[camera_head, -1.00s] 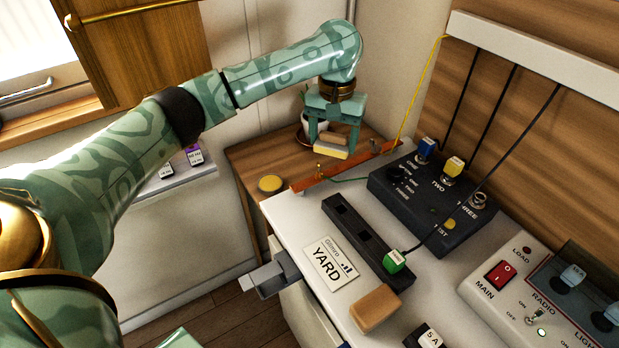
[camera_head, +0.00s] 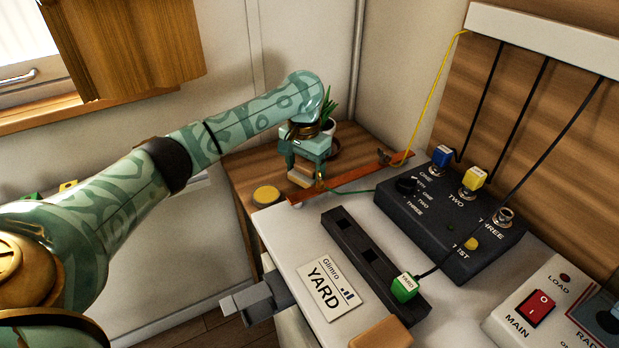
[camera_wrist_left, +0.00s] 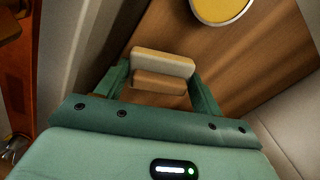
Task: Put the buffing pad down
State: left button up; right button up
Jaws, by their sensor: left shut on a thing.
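The buffing pad (camera_head: 300,181) is a small tan block with a pale cream layer. My left gripper (camera_head: 306,172) is shut on it, fingers pointing down, over the wooden surface at the back left, near the orange-brown strip. In the left wrist view the pad (camera_wrist_left: 163,66) sits between the two green fingers (camera_wrist_left: 162,82), with brown wood behind it. I cannot tell whether the pad touches the wood.
A round yellow-topped tin (camera_head: 266,195) stands on the wooden surface (camera_head: 244,172) left of the gripper. A potted plant (camera_head: 328,128) is behind the gripper. The orange-brown strip (camera_head: 350,179), green wire and black switch box (camera_head: 450,225) lie to the right.

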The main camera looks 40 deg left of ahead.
aim_at(305, 167)
pick_arm(q)
jog(key=shift+w+f, duration=0.1)
jog(key=shift+f, duration=0.55)
jog(key=shift+r, duration=0.3)
pick_arm(e)
jog(key=shift+w+d+f, duration=0.1)
jog(key=shift+f, duration=0.05)
pick_arm(q)
jog(key=shift+f, duration=0.1)
jog(key=o, duration=1)
jog(key=shift+o, duration=0.2)
notch_tip(305, 167, up, 10)
jog(key=p, duration=0.7)
jog(key=shift+f, duration=0.15)
notch_tip(305, 167, up, 3)
jog(key=shift+f+p, duration=0.2)
jog(key=shift+p, duration=0.8)
pick_arm(e)
notch_tip(305, 167, up, 6)
jog(key=a+m, duration=0.1)
jog(key=a, duration=0.1)
jog(key=shift+w+a+r+t+y, duration=0.2)
jog(key=shift+a+t+y, duration=0.1)
jog(key=shift+a+t, duration=0.1)
